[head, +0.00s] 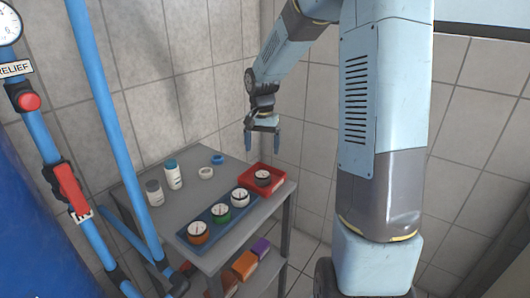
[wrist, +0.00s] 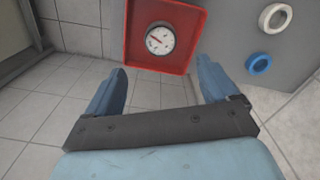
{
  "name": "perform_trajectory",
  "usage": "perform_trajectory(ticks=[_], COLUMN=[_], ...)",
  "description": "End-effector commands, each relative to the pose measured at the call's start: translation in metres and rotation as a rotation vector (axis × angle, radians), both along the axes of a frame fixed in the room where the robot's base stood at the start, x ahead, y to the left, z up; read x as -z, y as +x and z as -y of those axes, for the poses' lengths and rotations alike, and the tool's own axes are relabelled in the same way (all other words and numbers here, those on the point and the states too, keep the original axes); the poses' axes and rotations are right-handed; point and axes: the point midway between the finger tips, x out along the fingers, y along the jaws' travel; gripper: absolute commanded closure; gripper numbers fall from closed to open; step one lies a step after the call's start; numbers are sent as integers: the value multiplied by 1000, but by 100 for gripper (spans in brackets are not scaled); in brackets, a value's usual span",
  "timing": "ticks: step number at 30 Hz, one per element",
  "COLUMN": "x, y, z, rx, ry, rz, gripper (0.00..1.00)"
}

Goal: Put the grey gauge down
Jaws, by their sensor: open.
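The grey gauge (head: 262,178) sits in the red tray (head: 279,182) at the far right corner of the grey table. In the wrist view the gauge (wrist: 160,38) lies face up inside the red tray (wrist: 192,18), with a white dial and a red needle. My gripper (head: 262,140) is open and empty above the tray, with its blue fingers apart. In the wrist view my gripper (wrist: 162,68) shows its fingers clear of the gauge.
Two bottles (head: 173,174), a white ring (head: 206,173) and a blue ring (head: 217,159) stand behind. Blue pipes (head: 100,95) rise at left. Tiled walls border the table.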

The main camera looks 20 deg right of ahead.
Motion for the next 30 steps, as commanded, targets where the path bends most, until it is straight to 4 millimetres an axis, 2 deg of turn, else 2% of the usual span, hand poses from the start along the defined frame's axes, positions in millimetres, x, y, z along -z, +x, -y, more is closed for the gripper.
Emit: perform_trajectory(ticks=[4,8,18,24,30], x=[-18,-45,-110,-138,-156], y=[-11,-34,-110,-158,-207], z=[-2,-3,-5,-4,-3], rx=[-29,-80,-226,-309,-391], ry=[-20,-51,-117,-139,-146], rz=[24,62,182,257,337], gripper=[13,13,13,13,13])
